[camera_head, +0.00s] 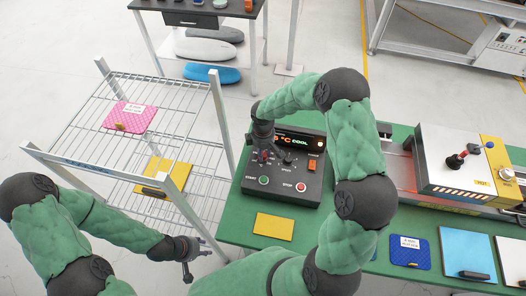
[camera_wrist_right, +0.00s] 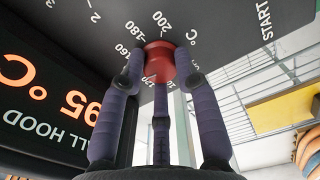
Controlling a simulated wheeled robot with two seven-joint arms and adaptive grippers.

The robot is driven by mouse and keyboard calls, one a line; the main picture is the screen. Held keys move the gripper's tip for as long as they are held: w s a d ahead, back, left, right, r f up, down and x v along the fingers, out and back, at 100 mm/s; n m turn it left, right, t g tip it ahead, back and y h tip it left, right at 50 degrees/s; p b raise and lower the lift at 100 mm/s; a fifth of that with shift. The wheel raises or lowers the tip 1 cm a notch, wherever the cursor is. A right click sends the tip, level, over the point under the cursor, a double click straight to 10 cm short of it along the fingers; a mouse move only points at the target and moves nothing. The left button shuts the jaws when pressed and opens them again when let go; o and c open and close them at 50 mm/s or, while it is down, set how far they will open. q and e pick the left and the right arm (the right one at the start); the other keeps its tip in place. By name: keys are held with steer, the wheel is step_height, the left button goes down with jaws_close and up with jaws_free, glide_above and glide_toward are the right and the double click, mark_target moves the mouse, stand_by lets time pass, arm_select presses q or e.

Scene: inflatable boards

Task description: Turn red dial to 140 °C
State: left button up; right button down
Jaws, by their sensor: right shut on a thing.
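The red dial (camera_wrist_right: 159,62) shows in the right wrist view, on the dark face of the control box (camera_head: 284,185). Scale numbers such as 160, 180 and 200 are printed around it. My right gripper (camera_wrist_right: 159,72) is shut on the dial, one finger on each side. I cannot make out a pointer mark. The lit display (camera_wrist_right: 52,88) appears upside down and seems to read 95 °C; the head view shows its end, "5 °C", beside "COOL". My left gripper (camera_head: 196,258) is open and empty, left of the green table.
The box carries a green START button (camera_head: 264,181) and a red STOP button (camera_head: 301,187). A wire rack (camera_head: 90,145) stands left with a pink board (camera_head: 132,115). A yellow board (camera_head: 274,227) lies in front of the box. A machine (camera_head: 465,160) stands right.

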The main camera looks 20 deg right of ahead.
stand_by(0.3)
steer(key=c, duration=0.9)
jaws_free()
step_height(320, 180, up, 12)
steer(key=shift+f, duration=0.1)
